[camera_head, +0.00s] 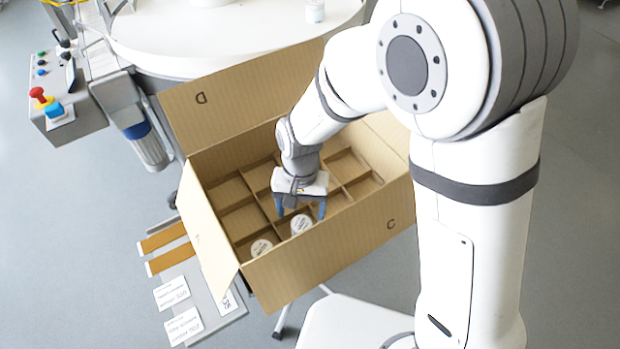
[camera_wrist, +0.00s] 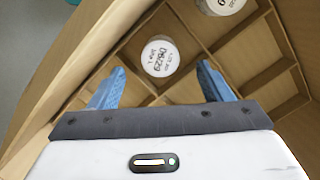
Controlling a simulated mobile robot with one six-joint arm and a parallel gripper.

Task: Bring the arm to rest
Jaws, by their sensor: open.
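My gripper (camera_head: 300,205) is inside the open cardboard box (camera_head: 330,262), above its compartments. Its blue fingers are apart and nothing is between them; they also show in the wrist view (camera_wrist: 160,88). A white-lidded jar (camera_head: 302,224) stands in a compartment just by the fingertips. In the wrist view this jar (camera_wrist: 160,56) shows printed text on its lid, just beyond the fingers. A second jar (camera_head: 261,247) stands in the compartment to its left along the near wall. It appears at the top edge of the wrist view (camera_wrist: 222,3).
The box flaps stand open around the arm, with the back flap (camera_head: 235,95) raised. A control box with buttons (camera_head: 62,105) is at left. Labelled cards (camera_head: 172,293) lie at lower left.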

